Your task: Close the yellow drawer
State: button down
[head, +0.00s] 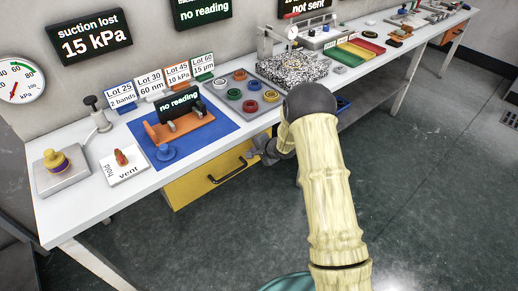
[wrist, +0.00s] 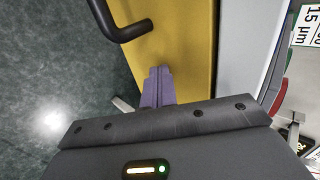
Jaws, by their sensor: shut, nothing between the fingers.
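The yellow drawer (head: 200,182) is under the white bench, with its front facing the open floor. A dark bar handle (head: 228,171) is on that front. I cannot tell how far the drawer stands out. My gripper (head: 262,148) is at the right end of the drawer front, partly hidden by my arm. In the wrist view the purple fingers (wrist: 158,72) are shut together and empty. They point at the yellow front (wrist: 182,45), beside the handle (wrist: 122,25) and apart from it. I cannot tell whether the tips touch the front.
A blue bin (head: 343,103) is under the bench behind my arm. The floor in front is clear.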

jog(key=shift+w+a+r+p, duration=0.2)
jog(key=shift+w+a+p, duration=0.15)
jog(key=shift+w+p, duration=0.2)
jog(key=shift+a+r, duration=0.1)
jog(key=shift+a, duration=0.05)
jog(key=s+d+r+p, duration=0.2)
jog(key=s+d+r, duration=0.4)
jog(key=s, duration=0.3)
jog(key=shift+s+d+r, duration=0.15)
jog(key=shift+s+d, duration=0.2)
jog(key=shift+d, duration=0.15)
jog(key=shift+w, duration=0.15)
